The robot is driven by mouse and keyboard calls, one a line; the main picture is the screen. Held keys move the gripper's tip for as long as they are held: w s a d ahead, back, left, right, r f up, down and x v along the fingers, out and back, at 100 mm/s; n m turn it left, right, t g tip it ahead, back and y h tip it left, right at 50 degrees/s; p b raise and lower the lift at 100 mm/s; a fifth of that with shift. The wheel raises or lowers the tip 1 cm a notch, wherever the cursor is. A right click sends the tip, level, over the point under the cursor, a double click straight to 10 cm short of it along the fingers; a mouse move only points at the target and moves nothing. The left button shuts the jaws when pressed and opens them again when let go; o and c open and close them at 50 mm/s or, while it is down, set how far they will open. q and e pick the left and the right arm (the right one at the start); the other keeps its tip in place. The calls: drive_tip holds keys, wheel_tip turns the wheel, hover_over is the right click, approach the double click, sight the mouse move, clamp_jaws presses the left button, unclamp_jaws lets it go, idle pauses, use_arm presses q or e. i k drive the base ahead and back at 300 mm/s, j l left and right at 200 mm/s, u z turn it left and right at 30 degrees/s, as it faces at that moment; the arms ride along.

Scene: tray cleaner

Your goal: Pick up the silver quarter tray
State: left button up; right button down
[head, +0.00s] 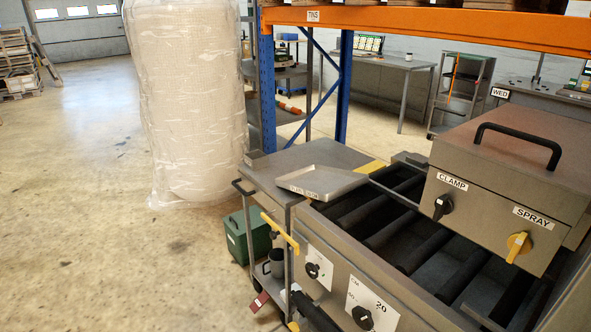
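The silver quarter tray (322,182) is a shallow, shiny metal tray with a raised rim and small labels on its near edge. It lies flat, mostly on the grey metal top of a cart (290,160), and its right end is close to the roller machine. I cannot tell whether it touches the machine's edge. Nothing is seen inside the tray. Neither of my grippers can be made out in the head view.
The roller machine (335,262) stands to the right, with a lidded box (520,165) marked CLAMP and SPRAY above its rollers. A blue post (266,85) rises behind the cart. A large wrapped roll (185,100) stands behind left. Floor at left is clear.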

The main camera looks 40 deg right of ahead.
sight(325, 183)
drive_tip(key=i, duration=1.65)
drive_tip(key=i+j+z, duration=0.15)
drive_tip(key=i, duration=0.6)
drive_tip(key=i+j+z, duration=0.15)
drive_tip(key=i, duration=0.55)
drive_tip(key=i+z, duration=0.1)
drive_tip(key=z, duration=1.8)
